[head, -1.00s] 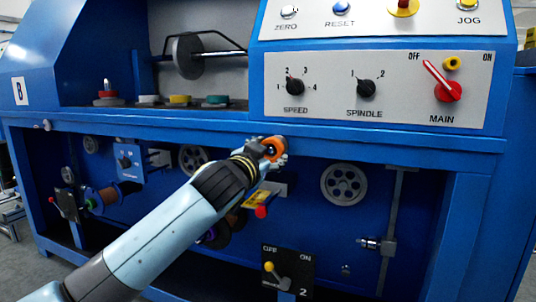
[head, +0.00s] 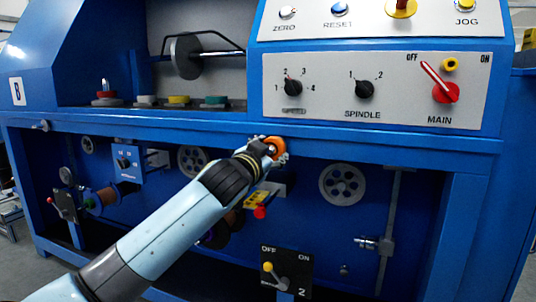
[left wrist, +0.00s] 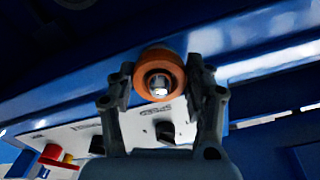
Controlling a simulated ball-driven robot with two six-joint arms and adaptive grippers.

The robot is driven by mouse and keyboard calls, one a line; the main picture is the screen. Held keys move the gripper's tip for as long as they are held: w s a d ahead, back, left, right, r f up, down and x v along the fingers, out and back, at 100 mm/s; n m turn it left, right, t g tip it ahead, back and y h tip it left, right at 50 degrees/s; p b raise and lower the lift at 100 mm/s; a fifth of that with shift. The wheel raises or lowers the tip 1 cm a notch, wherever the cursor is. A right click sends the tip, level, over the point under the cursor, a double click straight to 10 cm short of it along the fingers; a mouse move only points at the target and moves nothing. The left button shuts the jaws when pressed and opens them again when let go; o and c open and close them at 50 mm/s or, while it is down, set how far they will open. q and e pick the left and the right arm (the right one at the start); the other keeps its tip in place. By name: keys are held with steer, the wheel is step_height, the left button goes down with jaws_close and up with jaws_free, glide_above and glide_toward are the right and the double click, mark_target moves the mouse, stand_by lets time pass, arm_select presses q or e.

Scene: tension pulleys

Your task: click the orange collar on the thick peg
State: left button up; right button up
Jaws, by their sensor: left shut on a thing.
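My left gripper (head: 270,150) is shut on the orange collar (head: 274,147), in front of the blue machine's lower front beam. In the left wrist view, the orange collar (left wrist: 160,72) sits between the two fingertips of the gripper (left wrist: 162,82), with its round hole facing the camera. A pale, shiny spot shows inside the hole; I cannot tell what it is. I cannot clearly pick out the thick peg. A short metal peg-like part (head: 366,242) sticks out in the lower bay, away from the gripper. My right gripper is not in view.
The blue beam (head: 380,140) runs just behind the gripper, below a panel of knobs (head: 375,90). The lower bay holds pulley wheels (head: 343,184), a red-tipped lever (head: 260,211) and a black switch plate (head: 286,273). Coloured collars (head: 178,100) stand on the shelf.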

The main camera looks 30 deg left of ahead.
arm_select(q)
steer(key=shift+w+a, duration=0.1)
steer(key=shift+w, duration=0.35)
stand_by(0.5)
stand_by(0.3)
steer(key=o, duration=1.2)
steer(key=shift+w, duration=0.1)
steer(key=v, duration=1.2)
